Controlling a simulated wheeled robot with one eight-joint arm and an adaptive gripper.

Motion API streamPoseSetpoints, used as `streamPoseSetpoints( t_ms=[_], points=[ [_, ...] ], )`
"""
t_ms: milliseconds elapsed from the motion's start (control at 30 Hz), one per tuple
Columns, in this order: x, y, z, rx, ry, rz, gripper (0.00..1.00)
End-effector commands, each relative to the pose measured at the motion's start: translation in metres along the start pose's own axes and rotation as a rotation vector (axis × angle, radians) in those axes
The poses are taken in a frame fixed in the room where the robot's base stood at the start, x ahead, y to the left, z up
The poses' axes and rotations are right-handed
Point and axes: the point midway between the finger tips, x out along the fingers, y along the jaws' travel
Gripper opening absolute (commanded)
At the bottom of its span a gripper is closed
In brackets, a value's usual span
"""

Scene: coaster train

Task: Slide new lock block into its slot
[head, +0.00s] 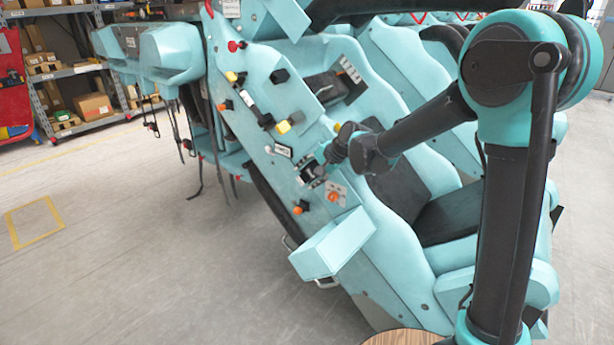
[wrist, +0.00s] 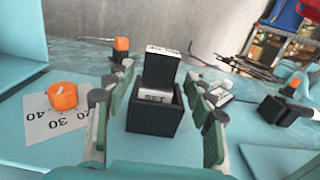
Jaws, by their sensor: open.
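In the wrist view, a black block with a pale label on top (wrist: 161,68), which looks like the lock block, stands in the open top of a square black housing (wrist: 153,119). It sticks up above the rim, with a silver labelled face at the opening. I cannot tell how deep it sits. My gripper (wrist: 158,82) is open, its green-padded fingers on either side of the block and housing with visible gaps. In the head view, my gripper (head: 311,172) is low over the teal panel (head: 262,130), and the block cannot be made out there.
An orange dial (wrist: 62,96) on a numbered plate (wrist: 55,120) lies left of the fingers. An orange-topped knob (wrist: 121,47) stands behind, and black switches (wrist: 281,108) are at right. A teal box (head: 333,243) juts from the panel's lower end. Open floor (head: 110,250) lies left.

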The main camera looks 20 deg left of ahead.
Motion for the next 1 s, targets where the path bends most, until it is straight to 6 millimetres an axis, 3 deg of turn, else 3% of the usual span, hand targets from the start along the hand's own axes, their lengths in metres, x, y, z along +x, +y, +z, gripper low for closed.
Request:
streamPoseSetpoints(
  t_ms=[167, 600, 800, 1000],
  points=[
    [-0.018, 0.000, 0.000, 0.002, 0.001, 0.000, 0.54],
    [-0.096, 0.001, 0.000, 0.002, 0.001, 0.000, 0.54],
    [-0.115, 0.001, -0.001, 0.001, 0.001, 0.001, 0.54],
    [-0.119, 0.000, 0.000, 0.000, 0.000, 0.000, 0.54]
  ],
)
